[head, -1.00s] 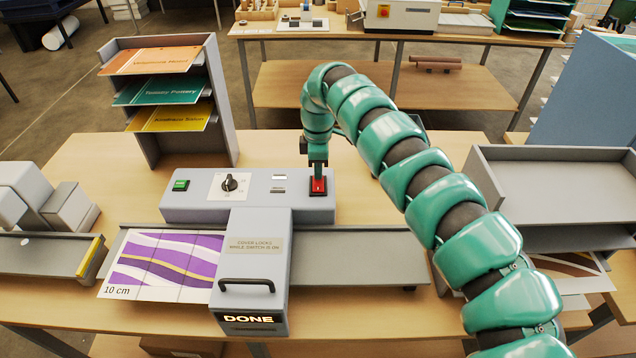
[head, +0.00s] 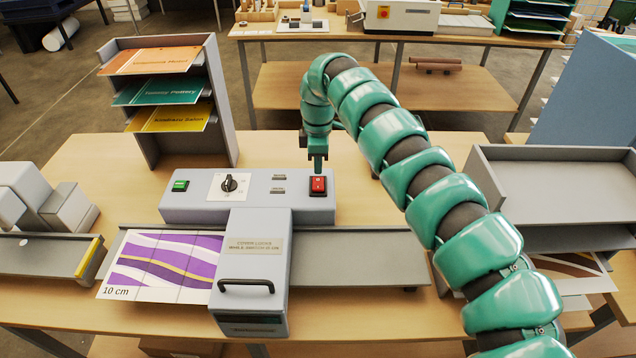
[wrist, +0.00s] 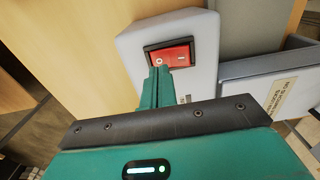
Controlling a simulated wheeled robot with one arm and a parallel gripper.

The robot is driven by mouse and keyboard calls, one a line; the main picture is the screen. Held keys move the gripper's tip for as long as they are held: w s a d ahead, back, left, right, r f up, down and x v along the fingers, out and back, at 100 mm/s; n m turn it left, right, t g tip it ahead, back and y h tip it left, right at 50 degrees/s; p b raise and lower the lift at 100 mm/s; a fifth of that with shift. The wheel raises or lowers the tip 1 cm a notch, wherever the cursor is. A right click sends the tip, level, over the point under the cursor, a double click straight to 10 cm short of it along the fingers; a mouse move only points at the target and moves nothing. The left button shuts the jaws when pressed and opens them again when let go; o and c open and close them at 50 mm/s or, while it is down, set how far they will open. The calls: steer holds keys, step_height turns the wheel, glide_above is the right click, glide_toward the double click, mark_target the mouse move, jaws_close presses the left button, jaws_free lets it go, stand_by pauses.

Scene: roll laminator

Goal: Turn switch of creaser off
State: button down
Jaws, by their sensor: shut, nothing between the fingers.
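The creaser (head: 245,195) is a light grey machine on the wooden table, with a dial and a green button on its top. Its switch (head: 318,186) is a red rocker at the right end of the top. The switch also shows in the wrist view (wrist: 170,55), with a round mark on its left half and a line mark on its right. My gripper (head: 317,168) is shut and empty, just behind and above the switch. In the wrist view its fingertips (wrist: 160,70) are at the near edge of the switch; I cannot tell whether they touch. The creaser's front display (head: 252,318) is dark.
A striped purple sheet (head: 160,265) lies at the left under the creaser's cover (head: 250,270). A rack (head: 225,110) with coloured folders stands at the back left. A grey tray unit (head: 550,180) stands at the right.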

mark_target(318, 180)
steer(key=shift+r, duration=2.2)
